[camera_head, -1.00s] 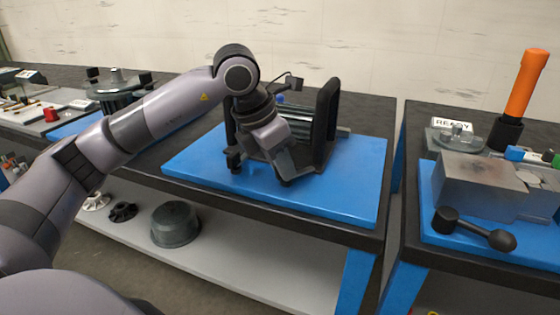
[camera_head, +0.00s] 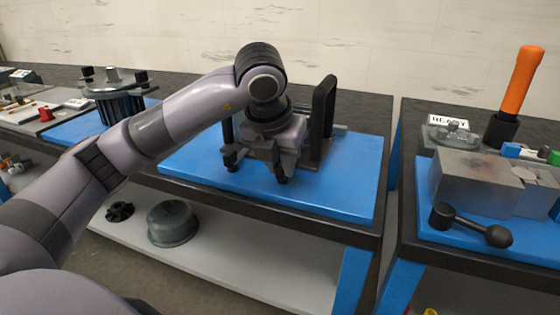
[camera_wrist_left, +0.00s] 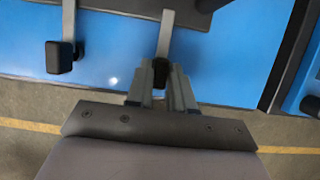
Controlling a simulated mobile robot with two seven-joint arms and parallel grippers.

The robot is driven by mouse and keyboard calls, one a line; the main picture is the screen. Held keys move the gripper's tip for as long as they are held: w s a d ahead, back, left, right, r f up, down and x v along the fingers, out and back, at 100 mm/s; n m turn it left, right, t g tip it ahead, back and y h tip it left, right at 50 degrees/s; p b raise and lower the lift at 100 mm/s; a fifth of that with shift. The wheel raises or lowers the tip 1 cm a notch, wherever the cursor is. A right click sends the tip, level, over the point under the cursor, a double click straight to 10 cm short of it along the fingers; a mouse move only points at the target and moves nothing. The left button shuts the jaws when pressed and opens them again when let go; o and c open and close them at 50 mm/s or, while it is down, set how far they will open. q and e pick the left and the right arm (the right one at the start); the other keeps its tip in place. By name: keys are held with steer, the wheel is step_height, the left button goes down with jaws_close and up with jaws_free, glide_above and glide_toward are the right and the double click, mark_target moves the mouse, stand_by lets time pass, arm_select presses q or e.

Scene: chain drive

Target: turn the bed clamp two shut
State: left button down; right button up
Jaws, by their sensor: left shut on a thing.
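The bed fixture (camera_head: 323,120), with a dark upright end plate, stands on the blue board (camera_head: 345,190) of the middle bench. Two clamp levers with black knobs show at its near side. The left lever's knob (camera_head: 231,164) is free, and it also shows in the left wrist view (camera_wrist_left: 59,57). My left gripper (camera_head: 280,166) is at the right lever. In the left wrist view, its fingers (camera_wrist_left: 161,88) are shut around that lever's black knob (camera_wrist_left: 159,73), with the pale lever (camera_wrist_left: 165,35) running away from them. My gripper and wrist hide much of the fixture. My right gripper is out of view.
The right bench holds a grey block (camera_head: 470,182), a black ball-ended handle (camera_head: 473,226), an orange handle (camera_head: 523,82) and a READY sign (camera_head: 449,121). A round flanged part (camera_head: 113,88) stands at left. A grey tub (camera_head: 172,223) sits on the lower shelf.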

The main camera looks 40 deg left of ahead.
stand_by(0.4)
arm_select(q)
steer(key=c, duration=1.1)
jaws_free()
steer(key=p+v, duration=0.1)
steer(key=v, duration=0.6)
steer(key=shift+r, duration=0.1)
steer(key=shift+s, duration=0.1)
